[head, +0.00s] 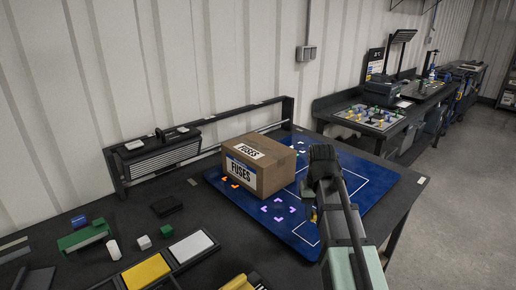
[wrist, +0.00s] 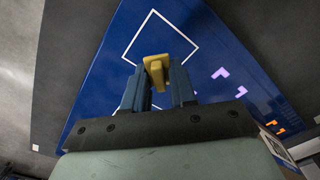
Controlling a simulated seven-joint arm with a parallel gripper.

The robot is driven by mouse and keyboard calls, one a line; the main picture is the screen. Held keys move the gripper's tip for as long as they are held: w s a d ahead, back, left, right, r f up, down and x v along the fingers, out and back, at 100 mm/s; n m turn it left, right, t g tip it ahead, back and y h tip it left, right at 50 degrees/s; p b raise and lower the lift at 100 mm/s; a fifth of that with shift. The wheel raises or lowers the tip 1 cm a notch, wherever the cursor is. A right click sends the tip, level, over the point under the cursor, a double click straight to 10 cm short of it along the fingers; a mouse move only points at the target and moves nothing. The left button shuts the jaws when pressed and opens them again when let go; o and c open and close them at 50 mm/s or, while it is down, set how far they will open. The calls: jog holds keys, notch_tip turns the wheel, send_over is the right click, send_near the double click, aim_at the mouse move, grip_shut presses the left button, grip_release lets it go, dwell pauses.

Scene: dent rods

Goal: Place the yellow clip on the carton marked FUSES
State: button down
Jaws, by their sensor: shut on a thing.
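The carton marked FUSES (head: 238,178) is a closed brown box with white FUSES labels. It stands on the blue mat (head: 372,180) in the head view. A part of it shows at the lower right edge of the wrist view (wrist: 282,152). My gripper (wrist: 157,82) is shut on the yellow clip (wrist: 158,66), which sticks out between the two blue-grey fingertips. In the head view my gripper (head: 314,214) is over the mat, to the right of the carton and apart from it. There the arm hides most of the clip.
The mat has white outlines and purple (head: 279,209) and orange corner marks. A yellow block (head: 146,272) and a white block (head: 192,247) lie in a dark tray at the front. Green, blue and white pieces lie at the left. A dark rail (head: 205,135) runs along the back.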

aim_at(257, 147)
jog(key=w+a+r+n, duration=0.4)
jog(key=w+a+r, duration=0.1)
jog(key=w, duration=0.3)
jog(key=w+a+r+n, duration=0.5)
jog(key=w, duration=0.4)
jog(key=w+a+r+n, duration=0.4)
jog(key=w+a+r, duration=0.1)
jog(key=w, duration=0.3)
jog(key=shift+w+a, duration=0.2)
jog(key=shift+a, duration=0.4)
jog(key=w+a+r+n, duration=0.35)
jog(key=w+n, duration=0.25)
jog(key=n, duration=0.7)
jog(key=shift+w+d+f, duration=0.1)
jog(key=shift+f, duration=2.3)
jog(key=shift+d+f, duration=0.1)
jog(key=shift+f, duration=2.25)
jog(key=shift+f, duration=0.1)
jog(key=c, duration=0.9)
grip_release()
